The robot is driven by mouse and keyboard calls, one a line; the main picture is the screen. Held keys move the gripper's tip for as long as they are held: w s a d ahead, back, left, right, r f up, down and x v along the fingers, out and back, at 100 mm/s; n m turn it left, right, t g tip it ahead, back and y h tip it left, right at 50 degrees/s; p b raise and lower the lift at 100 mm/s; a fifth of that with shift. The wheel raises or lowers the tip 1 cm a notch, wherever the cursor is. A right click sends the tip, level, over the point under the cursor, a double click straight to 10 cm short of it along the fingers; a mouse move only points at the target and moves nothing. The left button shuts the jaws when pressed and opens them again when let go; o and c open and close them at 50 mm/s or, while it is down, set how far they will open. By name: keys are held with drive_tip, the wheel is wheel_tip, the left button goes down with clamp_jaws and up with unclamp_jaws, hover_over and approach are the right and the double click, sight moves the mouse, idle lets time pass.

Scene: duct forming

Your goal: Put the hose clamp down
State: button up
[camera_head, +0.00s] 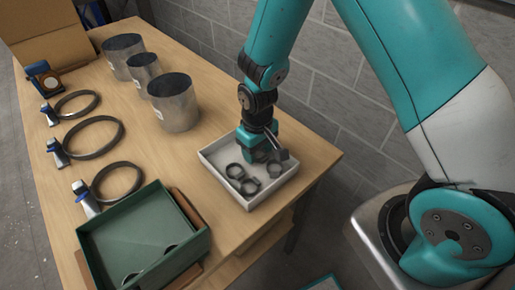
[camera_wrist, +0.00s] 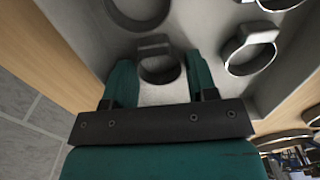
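A small dark hose clamp (camera_wrist: 160,70) lies between and beyond my fingertips in the wrist view, apparently on the floor of the light grey tray (camera_head: 246,203). My gripper (camera_wrist: 162,78) points down into the tray with its two teal fingers spread apart. It also shows in the head view (camera_head: 262,158), at the tray's back part. Other clamps lie in the tray: one at the left (camera_head: 235,171), one at the front (camera_head: 250,187) and one at the right (camera_head: 275,169). The head view does not clearly show the clamp under my fingers.
A green bin (camera_head: 140,232) with rings inside stands at the front left. Several metal cylinders (camera_head: 174,104) stand behind the tray to the left. Large ring clamps (camera_head: 93,137) lie along the left edge. A brick wall (camera_head: 320,75) is close behind the table.

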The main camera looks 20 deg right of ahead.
sight(257, 154)
drive_tip(key=shift+r, duration=0.15)
wheel_tip(257, 154, up, 13)
drive_tip(key=b, duration=0.1)
drive_tip(key=s+a+r+n+y, duration=0.1)
drive_tip(key=s+a+r+y, duration=0.1)
drive_tip(key=s+r, duration=0.4)
drive_tip(key=s+a+r+n+y, duration=0.2)
drive_tip(key=s+r, duration=0.4)
drive_tip(key=s, duration=0.7)
drive_tip(key=shift+a+r, duration=0.15)
drive_tip(key=shift+a, duration=0.15)
